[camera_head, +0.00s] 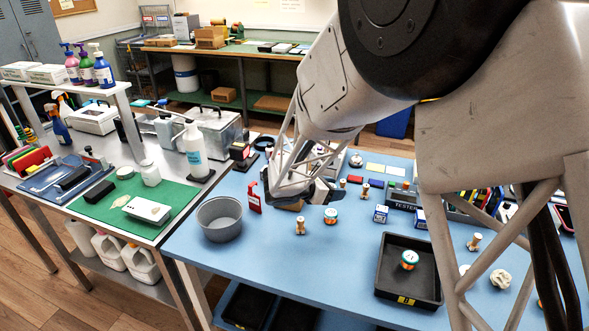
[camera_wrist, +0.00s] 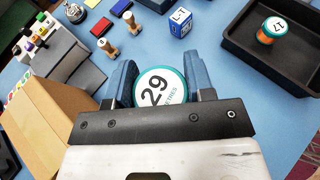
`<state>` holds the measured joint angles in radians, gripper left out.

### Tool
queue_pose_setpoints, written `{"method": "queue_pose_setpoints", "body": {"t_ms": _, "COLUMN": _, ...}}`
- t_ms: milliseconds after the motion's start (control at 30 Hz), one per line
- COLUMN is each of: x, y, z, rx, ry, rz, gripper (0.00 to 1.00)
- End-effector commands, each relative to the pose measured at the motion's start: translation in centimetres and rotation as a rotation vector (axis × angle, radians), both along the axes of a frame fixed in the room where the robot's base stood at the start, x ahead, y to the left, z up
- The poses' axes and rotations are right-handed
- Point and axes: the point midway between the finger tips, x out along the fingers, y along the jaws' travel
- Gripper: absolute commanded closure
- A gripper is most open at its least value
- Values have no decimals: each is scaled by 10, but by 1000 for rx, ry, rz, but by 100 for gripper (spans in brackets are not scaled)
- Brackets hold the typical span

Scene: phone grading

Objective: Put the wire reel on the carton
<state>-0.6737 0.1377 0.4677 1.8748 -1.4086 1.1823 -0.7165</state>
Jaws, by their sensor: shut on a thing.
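A wire reel (camera_wrist: 158,88) with a teal rim and a white label reading 29 sits between the fingers of my gripper (camera_wrist: 160,80) in the wrist view. My gripper is shut on it. The reel also shows in the head view (camera_head: 330,216), low over the blue table; I cannot tell whether it touches the table. The brown carton (camera_wrist: 42,125) stands just left of my gripper in the wrist view. In the head view my gripper (camera_head: 327,201) mostly hides the carton, and only a brown strip of it shows.
The table's front middle is clear.

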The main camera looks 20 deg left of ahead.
Motion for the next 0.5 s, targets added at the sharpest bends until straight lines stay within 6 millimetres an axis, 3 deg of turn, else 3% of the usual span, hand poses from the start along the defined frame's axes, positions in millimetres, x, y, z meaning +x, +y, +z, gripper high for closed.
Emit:
{"method": "queue_pose_setpoints", "body": {"t_ms": 100, "x": -2, "y": 33, "z": 16, "rx": 0, "ry": -3, "rz": 73, "gripper": 75}}
{"method": "queue_pose_setpoints", "body": {"t_ms": 200, "x": -4, "y": 54, "z": 27, "rx": -2, "ry": -4, "rz": 122, "gripper": 75}}
{"method": "queue_pose_setpoints", "body": {"t_ms": 500, "x": -7, "y": 81, "z": 40, "rx": -7, "ry": -6, "rz": 184, "gripper": 75}}
